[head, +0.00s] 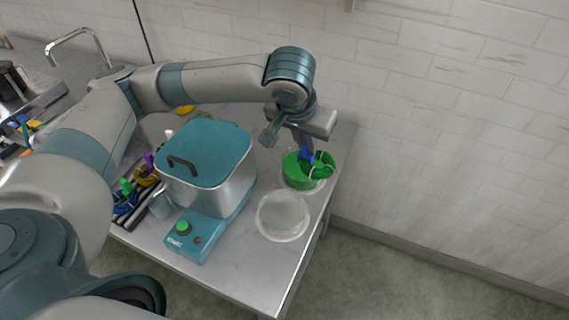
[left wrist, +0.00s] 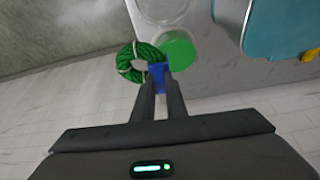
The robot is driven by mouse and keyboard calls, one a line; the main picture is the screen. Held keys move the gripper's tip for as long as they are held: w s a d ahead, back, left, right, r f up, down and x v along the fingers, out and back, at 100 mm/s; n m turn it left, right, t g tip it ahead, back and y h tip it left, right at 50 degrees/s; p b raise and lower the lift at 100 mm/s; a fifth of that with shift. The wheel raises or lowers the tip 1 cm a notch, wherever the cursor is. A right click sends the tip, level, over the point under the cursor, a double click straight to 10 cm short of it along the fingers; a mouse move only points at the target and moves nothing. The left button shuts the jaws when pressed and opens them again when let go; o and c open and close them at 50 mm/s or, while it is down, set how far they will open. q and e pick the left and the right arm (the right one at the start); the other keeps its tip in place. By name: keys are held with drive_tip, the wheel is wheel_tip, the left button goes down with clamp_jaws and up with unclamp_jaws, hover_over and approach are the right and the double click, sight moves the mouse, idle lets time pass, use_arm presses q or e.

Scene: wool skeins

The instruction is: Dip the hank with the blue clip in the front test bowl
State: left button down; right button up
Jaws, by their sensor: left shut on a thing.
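My left gripper (head: 304,138) points down at the back right of the table and is shut on a blue clip (head: 306,154). The clip carries a green wool hank (head: 320,166) with pale ties, which also shows as a ring in the left wrist view (left wrist: 135,52). The hank overlaps the right part of the back bowl (head: 290,186), which has green in it; I cannot tell whether it touches. The green also shows beside the clip in the left wrist view (left wrist: 180,50). The front bowl (head: 283,238) is clear and pale inside, with no hank in it. My right gripper is out of view.
A steel pot with a teal lid (head: 205,150) stands left of the bowls, with a teal control box (head: 194,236) in front. A dark tray (head: 128,222) with several coloured skeins is farther left. The table's right edge is close to both bowls. A white tiled wall rises behind.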

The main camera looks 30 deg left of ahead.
use_arm(q)
drive_tip(key=m+p, duration=0.1)
drive_tip(key=p, duration=0.1)
drive_tip(key=s+f+m+h+p, duration=0.1)
drive_tip(key=m+p, duration=0.2)
drive_tip(key=p, duration=0.2)
drive_tip(key=shift+s+a+f+h, duration=0.15)
drive_tip(key=shift+f+h, duration=0.1)
drive_tip(key=shift+h, duration=0.15)
drive_tip(key=s+a+f+m+p, duration=0.1)
drive_tip(key=m+p, duration=0.1)
drive_tip(key=s+a+f+m+g+h+p, duration=0.1)
drive_tip(key=m+p, duration=0.1)
drive_tip(key=p, duration=0.1)
drive_tip(key=s+a+f+m+h+p, duration=0.1)
drive_tip(key=m+p, duration=0.1)
drive_tip(key=p, duration=0.1)
drive_tip(key=shift+s+a+f+m+g, duration=0.15)
drive_tip(key=shift+f+m+g, duration=0.15)
drive_tip(key=shift+m, duration=0.1)
drive_tip(key=shift+f, duration=0.1)
